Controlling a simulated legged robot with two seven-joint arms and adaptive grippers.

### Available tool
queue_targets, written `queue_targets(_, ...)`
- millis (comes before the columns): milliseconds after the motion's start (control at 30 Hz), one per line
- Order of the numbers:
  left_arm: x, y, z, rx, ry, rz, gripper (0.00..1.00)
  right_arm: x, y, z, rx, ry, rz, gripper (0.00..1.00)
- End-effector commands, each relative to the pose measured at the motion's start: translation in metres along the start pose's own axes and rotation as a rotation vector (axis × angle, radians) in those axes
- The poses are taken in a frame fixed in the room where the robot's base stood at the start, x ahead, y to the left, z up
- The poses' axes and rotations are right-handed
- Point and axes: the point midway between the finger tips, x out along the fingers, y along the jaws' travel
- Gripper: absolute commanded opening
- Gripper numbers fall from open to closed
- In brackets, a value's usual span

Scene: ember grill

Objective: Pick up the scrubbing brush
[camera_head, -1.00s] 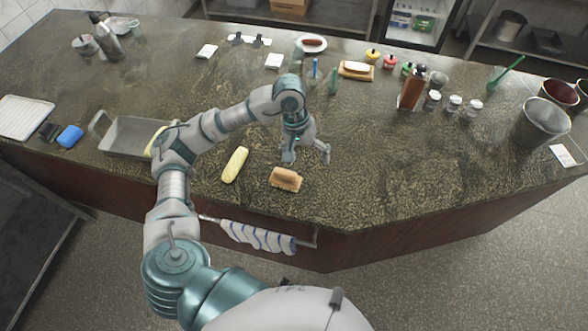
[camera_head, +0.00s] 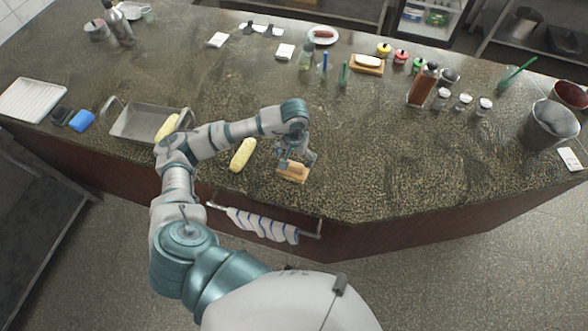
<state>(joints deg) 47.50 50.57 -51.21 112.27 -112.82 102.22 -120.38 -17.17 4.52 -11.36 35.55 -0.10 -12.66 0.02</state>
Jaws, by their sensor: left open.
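The scrubbing brush (camera_head: 292,174), a tan wooden block, lies on the dark stone counter (camera_head: 400,170) near its front edge. My left gripper (camera_head: 295,162) is open and directly over the brush. Its fingers point down and hide part of the brush's top. I cannot tell whether the fingers touch it. My right gripper is not in view.
A yellow corn cob (camera_head: 243,155) lies just left of the brush. A metal tray (camera_head: 137,124) with another cob (camera_head: 167,128) is further left. A striped towel (camera_head: 262,226) hangs on a rail below the front edge. The counter right of the brush is clear.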

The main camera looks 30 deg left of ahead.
Motion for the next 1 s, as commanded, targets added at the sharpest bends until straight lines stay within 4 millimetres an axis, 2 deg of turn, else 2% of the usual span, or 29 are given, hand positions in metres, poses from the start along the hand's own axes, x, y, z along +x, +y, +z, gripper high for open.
queue_targets(100,0.017,-0.001,0.006,0.0,-0.007,-0.001,1.0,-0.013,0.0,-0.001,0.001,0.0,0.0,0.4)
queue_targets(267,0.038,0.0,0.005,0.0,-0.003,0.0,1.0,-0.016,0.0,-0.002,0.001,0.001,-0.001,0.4)
queue_targets(533,0.042,0.002,0.005,0.001,0.0,-0.002,1.0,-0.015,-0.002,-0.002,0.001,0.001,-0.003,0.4)
queue_targets(767,0.042,0.001,0.004,0.001,-0.001,-0.001,0.43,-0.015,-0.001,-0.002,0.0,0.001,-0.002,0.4)
queue_targets(1000,0.041,-0.001,0.004,0.0,0.0,0.0,0.42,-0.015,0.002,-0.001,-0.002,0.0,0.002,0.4)
